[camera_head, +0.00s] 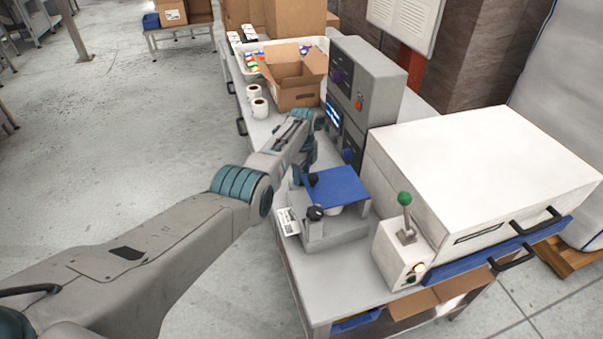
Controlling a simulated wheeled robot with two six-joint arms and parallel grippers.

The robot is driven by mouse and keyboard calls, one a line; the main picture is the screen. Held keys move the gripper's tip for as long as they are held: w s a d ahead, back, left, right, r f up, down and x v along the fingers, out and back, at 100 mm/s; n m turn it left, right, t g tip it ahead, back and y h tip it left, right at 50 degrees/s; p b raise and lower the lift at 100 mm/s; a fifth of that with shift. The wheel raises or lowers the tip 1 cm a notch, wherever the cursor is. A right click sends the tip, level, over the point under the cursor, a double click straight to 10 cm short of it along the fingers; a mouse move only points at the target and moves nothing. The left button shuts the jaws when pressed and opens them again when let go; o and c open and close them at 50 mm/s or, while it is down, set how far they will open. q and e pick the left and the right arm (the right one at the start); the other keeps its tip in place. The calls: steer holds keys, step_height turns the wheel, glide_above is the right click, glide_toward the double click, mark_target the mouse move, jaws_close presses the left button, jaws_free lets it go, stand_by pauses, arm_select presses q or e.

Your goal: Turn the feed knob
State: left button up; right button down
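A grey control box (378,85) stands on the bench with its dark front panels facing left. It carries a dark purple knob (337,77), a blue knob (348,155) and a lit blue display (333,116). I cannot read which knob is labelled feed. My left gripper (307,160) is in front of the lower part of the box, left of the blue knob and apart from it as far as I can see. Its arm hides part of the bench, and its fingertips are too small and overlapped to show their opening. My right gripper is not in view.
A white machine (480,180) and a green-knobbed lever (405,208) are to the right. An open carton (295,84) and label rolls (259,107) lie behind. The floor at left is clear.

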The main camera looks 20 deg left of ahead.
arm_select(q)
steer(key=o, duration=0.3)
steer(key=shift+w+r, duration=0.1)
steer(key=shift+r, duration=0.05)
steer(key=shift+o, duration=0.2)
steer(key=shift+r, duration=0.3)
step_height(320, 180, up, 10)
steer(key=b, duration=0.2)
steer(key=shift+w, duration=0.2)
steer(key=shift+d, duration=0.1)
